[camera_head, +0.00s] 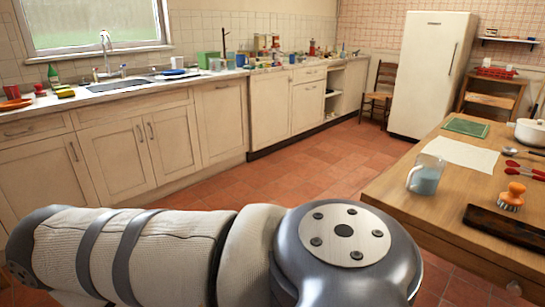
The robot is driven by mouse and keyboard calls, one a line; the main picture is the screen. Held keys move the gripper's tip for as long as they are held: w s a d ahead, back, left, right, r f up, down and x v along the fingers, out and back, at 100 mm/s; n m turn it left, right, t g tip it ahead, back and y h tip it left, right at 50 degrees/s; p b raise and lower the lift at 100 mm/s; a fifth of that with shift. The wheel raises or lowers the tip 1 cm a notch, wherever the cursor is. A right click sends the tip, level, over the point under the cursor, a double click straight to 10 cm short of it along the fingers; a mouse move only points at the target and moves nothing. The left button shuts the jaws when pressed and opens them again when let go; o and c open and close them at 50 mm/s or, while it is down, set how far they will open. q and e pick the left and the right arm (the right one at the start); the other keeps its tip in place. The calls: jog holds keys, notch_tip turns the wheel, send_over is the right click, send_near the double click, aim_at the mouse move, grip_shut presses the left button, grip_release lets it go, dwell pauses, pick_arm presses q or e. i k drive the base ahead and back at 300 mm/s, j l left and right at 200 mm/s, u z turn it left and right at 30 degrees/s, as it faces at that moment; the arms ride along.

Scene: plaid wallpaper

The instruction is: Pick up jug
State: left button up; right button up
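The jug (425,176) is clear with a bluish body and a handle on its left side. It stands upright near the left edge of the wooden table (400,196) at the right. One of my arms fills the lower middle of the view, with a large round grey joint below and left of the jug, and it hides part of the floor and the table's near side. Neither of my grippers shows in the view. Nothing is seen touching the jug.
On the table are a white cloth (462,154), a green board (466,127), a white pot (531,132), an orange brush (512,196), red-handled utensils (522,171) and a dark board (506,226). Red tiled floor (309,165) lies open between table and counter. A fridge (432,72) stands behind.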

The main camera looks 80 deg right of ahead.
aim_at(425, 178)
jog(key=z, duration=3.65)
